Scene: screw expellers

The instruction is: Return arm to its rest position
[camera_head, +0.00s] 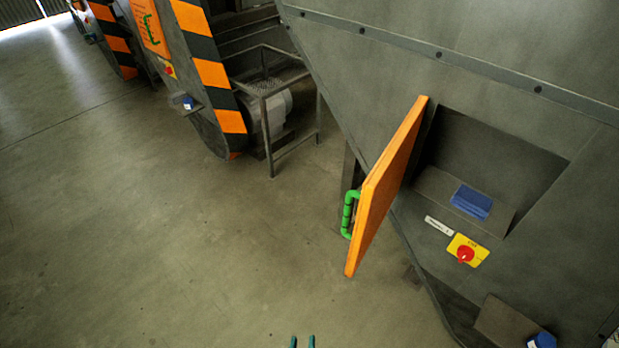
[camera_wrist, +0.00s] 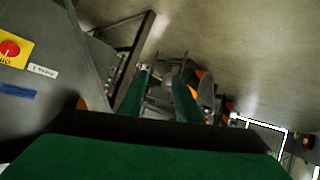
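My gripper (camera_head: 302,342) shows only as two dark green fingertips at the bottom edge of the head view, low in front of the bare floor. The tips stand apart with nothing between them. In the wrist view the two green fingers (camera_wrist: 160,90) point away from the camera, apart and empty. The rest of my arm is out of the head view.
An orange door (camera_head: 385,190) with a green handle (camera_head: 348,214) stands open on the grey machine at right. A blue item (camera_head: 471,201) lies in its opening, above a red switch (camera_head: 465,254). A striped machine (camera_head: 211,75) stands behind. The floor (camera_head: 150,240) at left is clear.

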